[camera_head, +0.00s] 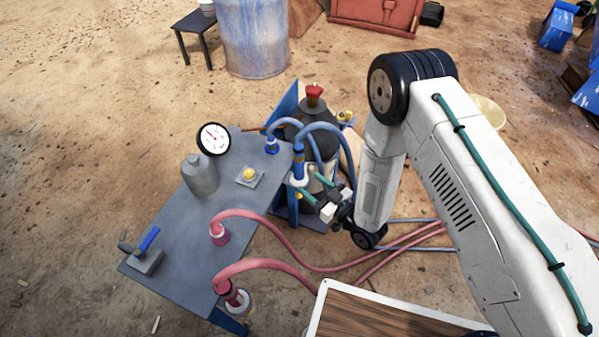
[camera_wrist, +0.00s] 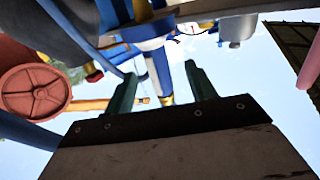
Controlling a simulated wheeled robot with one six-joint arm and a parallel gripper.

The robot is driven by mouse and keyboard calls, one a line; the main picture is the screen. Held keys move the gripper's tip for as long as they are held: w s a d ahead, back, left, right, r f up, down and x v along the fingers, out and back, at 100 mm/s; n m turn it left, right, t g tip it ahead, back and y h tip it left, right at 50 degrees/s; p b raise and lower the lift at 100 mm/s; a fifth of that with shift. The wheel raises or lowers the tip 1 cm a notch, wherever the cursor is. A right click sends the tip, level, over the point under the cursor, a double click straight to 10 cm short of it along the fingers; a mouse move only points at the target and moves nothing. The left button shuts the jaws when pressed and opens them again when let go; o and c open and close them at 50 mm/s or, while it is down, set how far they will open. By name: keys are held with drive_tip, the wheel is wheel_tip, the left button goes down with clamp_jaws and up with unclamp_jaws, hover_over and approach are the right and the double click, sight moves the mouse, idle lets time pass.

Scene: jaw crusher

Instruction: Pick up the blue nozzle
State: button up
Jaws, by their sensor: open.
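A blue nozzle (camera_head: 299,163) with a dark and yellow band stands upright in a white ring holder (camera_head: 297,181) at the table's right edge. A blue hose curves from its top. A second blue nozzle (camera_head: 271,146) stands farther back on the table. My gripper (camera_head: 314,187) has teal fingers, spread apart and empty, close to the right and front of the nearer nozzle. In the wrist view, a blue tubular part (camera_wrist: 158,72) below a white collar (camera_wrist: 150,43) shows between the fingertips (camera_wrist: 157,78). I cannot tell whether the fingers touch it.
The grey table (camera_head: 190,232) holds a gauge (camera_head: 213,139), a grey bottle (camera_head: 200,175), a yellow button (camera_head: 249,174) and a blue-handled lever (camera_head: 147,243). Pink hoses (camera_head: 275,235) run in front of my gripper.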

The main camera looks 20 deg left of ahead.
sight(303, 176)
drive_tip(key=x, duration=0.7)
drive_tip(key=shift+w+d+f, duration=0.1)
drive_tip(key=shift+w+f, duration=0.15)
drive_tip(key=shift+f, duration=0.05)
drive_tip(key=c, duration=1.2)
